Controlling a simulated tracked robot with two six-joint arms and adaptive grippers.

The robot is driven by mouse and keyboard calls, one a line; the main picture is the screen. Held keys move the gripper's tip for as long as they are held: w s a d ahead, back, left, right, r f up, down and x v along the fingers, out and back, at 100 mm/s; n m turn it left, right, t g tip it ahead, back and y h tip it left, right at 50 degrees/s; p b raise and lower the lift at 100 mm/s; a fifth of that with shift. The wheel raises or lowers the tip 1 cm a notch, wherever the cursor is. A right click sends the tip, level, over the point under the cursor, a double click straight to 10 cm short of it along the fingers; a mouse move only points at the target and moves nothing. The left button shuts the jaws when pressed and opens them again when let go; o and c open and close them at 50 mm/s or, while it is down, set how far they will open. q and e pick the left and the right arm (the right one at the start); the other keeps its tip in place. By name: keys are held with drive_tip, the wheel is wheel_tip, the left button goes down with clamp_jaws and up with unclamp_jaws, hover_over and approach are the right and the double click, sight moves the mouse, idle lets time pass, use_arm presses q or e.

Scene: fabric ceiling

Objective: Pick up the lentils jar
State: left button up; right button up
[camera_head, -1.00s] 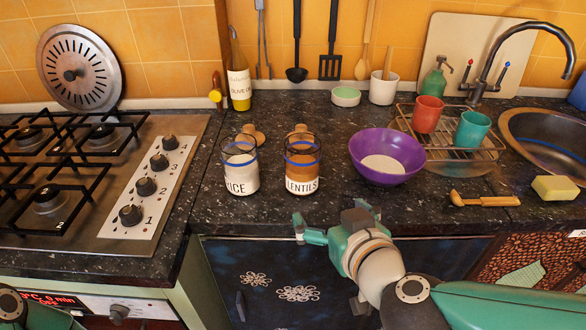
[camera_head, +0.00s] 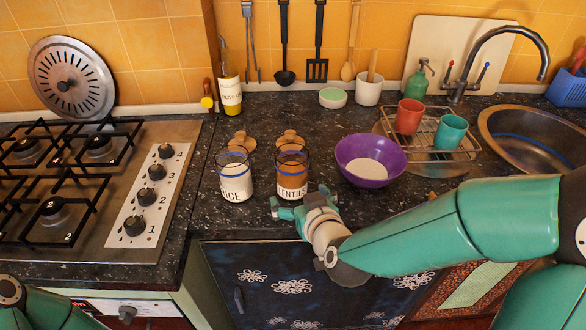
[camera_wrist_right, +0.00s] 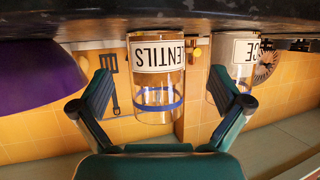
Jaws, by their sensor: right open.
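The lentils jar (camera_head: 292,165) is a clear glass jar with brown contents, a blue band and a white label. It stands upright on the dark counter near the front edge. My right gripper (camera_head: 300,198) is just in front of it, with its fingers spread and empty. In the right wrist view, which is upside down, the lentils jar (camera_wrist_right: 157,85) shows between the two open fingers (camera_wrist_right: 163,85); I see no contact. Its label faces the gripper. My left gripper is out of view; only part of my left arm shows at lower left.
The rice jar (camera_head: 235,178) stands close to the left of the lentils jar. A purple bowl (camera_head: 371,150) is to the right, beside a rack with cups (camera_head: 450,131). Wooden lids (camera_head: 290,137) lie behind the jars. The stove (camera_head: 120,235) is at left.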

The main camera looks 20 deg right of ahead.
sight(292, 182)
drive_tip(key=shift+w+f, duration=0.4)
drive_tip(key=shift+w, duration=0.2)
drive_tip(key=shift+w+d, duration=0.15)
drive_tip(key=shift+w, duration=0.45)
drive_tip(key=p+x, duration=0.1)
drive_tip(key=x, duration=0.3)
drive_tip(key=shift+d+r, duration=0.1)
drive_tip(key=shift+d, duration=0.05)
drive_tip(key=shift+c, duration=0.3)
drive_tip(key=shift+w+r, duration=0.1)
drive_tip(key=c, duration=1.5)
drive_tip(key=shift+r, duration=0.85)
wheel_tip(292, 182, up, 18)
drive_tip(key=p, duration=0.7)
drive_tip(key=shift+r, duration=0.2)
